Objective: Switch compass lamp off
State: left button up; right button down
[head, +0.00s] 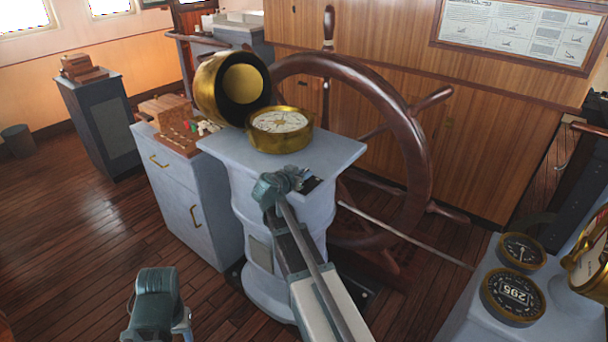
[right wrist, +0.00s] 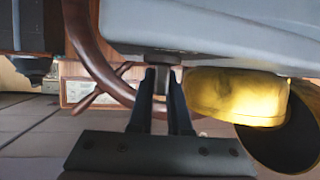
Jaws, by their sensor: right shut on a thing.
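The brass compass (head: 279,130) with its white card lies on the pale blue pedestal top (head: 345,150). Its round brass hood (head: 215,90) stands open behind it. A small dark switch plate (head: 312,183) sits at the pedestal's near edge. My right gripper (head: 285,182) is at that edge beside the plate. In the right wrist view its fingers (right wrist: 163,85) are shut on a small grey part (right wrist: 161,82), probably the lamp switch, largely hidden between them. I cannot tell whether the lamp is lit. My left gripper (head: 155,290) is low at front left, away from the pedestal; its fingers are hidden.
The large wooden wheel (head: 415,150) stands right behind the pedestal. A blue cabinet (head: 190,205) with a wooden box (head: 165,108) stands to its left. A console with brass gauges (head: 513,297) is at the lower right. Wooden floor (head: 70,230) is open at left.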

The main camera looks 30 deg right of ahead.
jog(key=shift+n+t+y, duration=1.6)
jog(key=shift+n, duration=0.2)
jog(key=shift+a, duration=0.1)
jog(key=c, duration=0.9)
grip_release()
jog(key=shift+o, duration=0.2)
pick_arm(q)
jog(key=shift+r, duration=0.1)
